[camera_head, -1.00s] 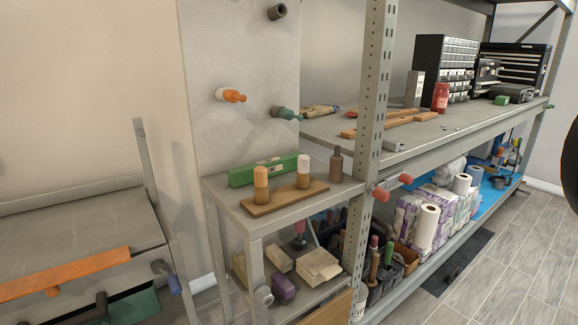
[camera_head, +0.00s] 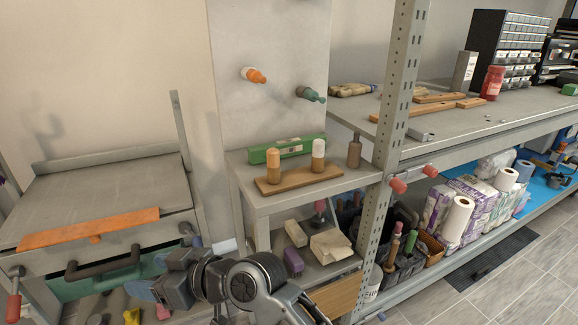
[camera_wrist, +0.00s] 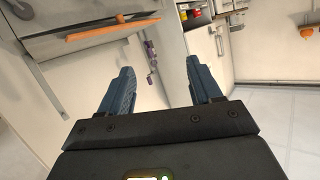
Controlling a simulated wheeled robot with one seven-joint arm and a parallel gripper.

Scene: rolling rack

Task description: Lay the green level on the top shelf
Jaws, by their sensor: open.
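A long green bar with a pale label (camera_head: 287,149), which looks like the green level, lies on the top of the small grey shelf unit (camera_head: 262,205) in the head view. It is at the back, behind a wooden board with two bottles. My gripper (camera_head: 160,278) is low in the head view, in front of the left cabinet, below and to the left of the bar. In the wrist view my gripper (camera_wrist: 160,80) has its two blue fingers wide apart with nothing between them. The green bar is not clearly visible in the wrist view.
The wooden board (camera_head: 297,186) and a brown bottle (camera_head: 354,150) crowd the small unit's top. A perforated post (camera_head: 388,130) stands to its right. Pegs (camera_head: 255,75) jut from the panel above. The left cabinet (camera_head: 110,180) has a bare top and an orange bar in front.

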